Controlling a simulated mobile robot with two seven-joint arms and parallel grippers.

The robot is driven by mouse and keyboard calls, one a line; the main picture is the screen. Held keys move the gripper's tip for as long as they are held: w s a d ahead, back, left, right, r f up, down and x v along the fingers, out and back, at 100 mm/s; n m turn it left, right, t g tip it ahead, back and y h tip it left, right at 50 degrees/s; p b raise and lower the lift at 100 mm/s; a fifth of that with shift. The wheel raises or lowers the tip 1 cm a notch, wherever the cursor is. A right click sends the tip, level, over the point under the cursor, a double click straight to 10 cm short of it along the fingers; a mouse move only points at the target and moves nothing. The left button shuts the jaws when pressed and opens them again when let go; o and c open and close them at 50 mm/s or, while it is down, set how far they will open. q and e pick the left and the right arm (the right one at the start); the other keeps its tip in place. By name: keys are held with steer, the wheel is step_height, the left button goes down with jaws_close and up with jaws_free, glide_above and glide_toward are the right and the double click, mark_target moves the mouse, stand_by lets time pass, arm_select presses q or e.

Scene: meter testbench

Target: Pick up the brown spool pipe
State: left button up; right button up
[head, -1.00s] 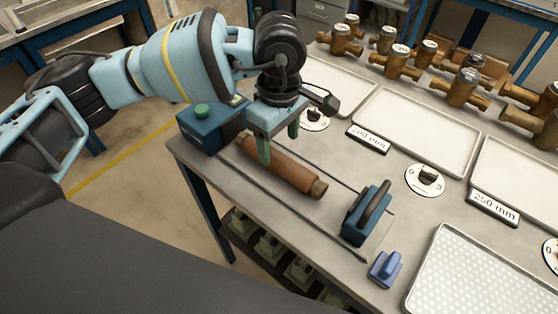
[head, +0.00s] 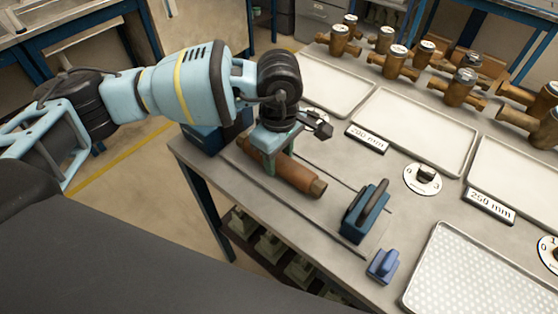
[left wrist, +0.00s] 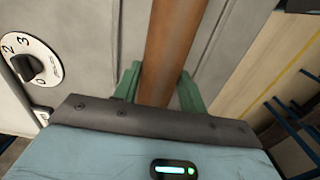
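The brown spool pipe (head: 298,176) lies along the fixture on the bench, its near end with a darker fitting pointing toward the clamp block. My left gripper (head: 279,156) is lowered over the pipe's middle, with its green fingers on either side. In the left wrist view, the pipe (left wrist: 172,45) runs between the two fingers (left wrist: 160,82). The fingers look open, with a narrow gap beside the pipe; contact is not clear. My right gripper is not in view.
A blue clamp block with a dark handle (head: 366,211) stands beyond the pipe's near end, and a blue block (head: 203,137) at its far end. A small blue piece (head: 383,266) sits near the front edge. Trays (head: 415,130) and brass meters (head: 460,88) fill the right and back.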

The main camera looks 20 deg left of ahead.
mark_target(278, 158)
arm_select(q)
steer(key=c, duration=0.7)
steer(key=shift+r, duration=0.1)
jaws_close()
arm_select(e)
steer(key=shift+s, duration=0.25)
arm_select(q)
steer(key=shift+r, duration=0.1)
steer(key=shift+r, duration=0.2)
steer(key=r, duration=0.3)
steer(key=shift+s, duration=0.25)
steer(key=s+a+r+b, duration=0.1)
steer(key=s, duration=1.4)
steer(key=shift+s+a+r, duration=0.15)
steer(key=shift+s+a, duration=0.05)
steer(key=shift+a, duration=0.2)
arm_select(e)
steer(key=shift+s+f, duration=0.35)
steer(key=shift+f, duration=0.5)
